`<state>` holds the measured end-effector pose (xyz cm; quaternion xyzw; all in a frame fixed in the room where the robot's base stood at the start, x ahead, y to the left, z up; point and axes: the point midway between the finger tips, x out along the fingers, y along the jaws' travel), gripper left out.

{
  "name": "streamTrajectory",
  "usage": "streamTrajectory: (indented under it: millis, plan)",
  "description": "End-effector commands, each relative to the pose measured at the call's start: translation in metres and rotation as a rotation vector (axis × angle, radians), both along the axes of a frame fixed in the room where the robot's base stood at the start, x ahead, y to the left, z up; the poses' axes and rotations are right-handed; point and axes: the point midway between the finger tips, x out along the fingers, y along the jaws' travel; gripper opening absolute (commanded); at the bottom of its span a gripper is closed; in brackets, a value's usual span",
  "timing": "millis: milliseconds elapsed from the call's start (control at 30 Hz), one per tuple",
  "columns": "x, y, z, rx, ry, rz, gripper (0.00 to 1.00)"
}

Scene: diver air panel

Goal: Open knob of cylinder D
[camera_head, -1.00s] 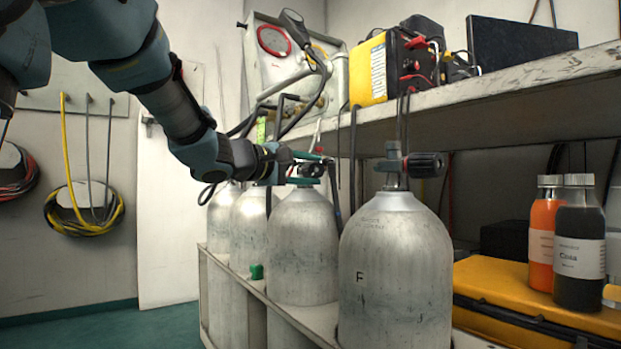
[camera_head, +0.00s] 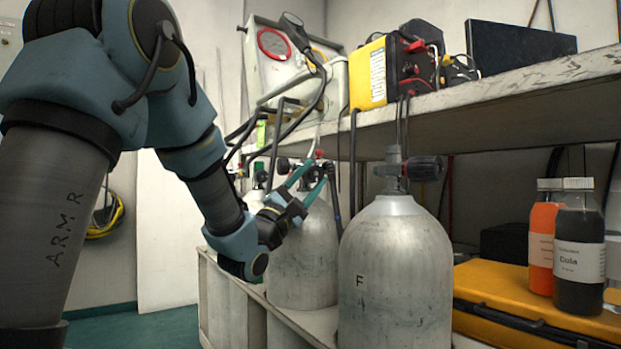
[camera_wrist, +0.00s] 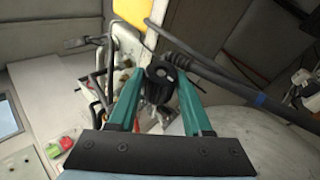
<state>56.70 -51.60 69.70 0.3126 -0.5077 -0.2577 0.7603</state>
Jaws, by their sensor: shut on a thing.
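My gripper (camera_head: 317,171) has its two green fingers closed around a black knob at the valve on top of the grey cylinder (camera_head: 302,262) just behind the one marked F. In the wrist view, the black knob (camera_wrist: 159,76) sits between the fingertips, with a black hose fitting beside it. No letter can be read on this cylinder, so I cannot tell from its marking that it is D. My gripper and fingers partly hide the valve. How far the knob is turned cannot be seen.
Cylinder F (camera_head: 395,275) stands in front, with its own black knob (camera_head: 424,168). A shelf (camera_head: 480,105) overhangs on the right and carries a yellow-black box (camera_head: 372,72). Black hoses hang close to the gripper. Two bottles stand on an orange case (camera_head: 500,285).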

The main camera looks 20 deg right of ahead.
Motion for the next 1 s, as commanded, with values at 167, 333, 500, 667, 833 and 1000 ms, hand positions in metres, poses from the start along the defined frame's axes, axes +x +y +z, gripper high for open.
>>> streamTrajectory:
  millis: [167,333,500,667,833,1000]
  plan:
    - [-0.0017,-0.0015,-0.0006,-0.045,0.002,-0.004,0.0]
    - [-0.0018,-0.0015,-0.001,-0.059,0.002,-0.004,0.0]
    - [-0.002,-0.0015,-0.001,-0.06,0.002,-0.004,0.0]
    - [-0.0022,-0.0015,-0.0011,-0.06,0.002,-0.005,0.0]
    - [-0.0017,-0.0012,-0.0011,-0.06,0.003,-0.003,0.68]
    - [-0.001,-0.0009,-0.0009,-0.059,0.003,-0.002,0.8]
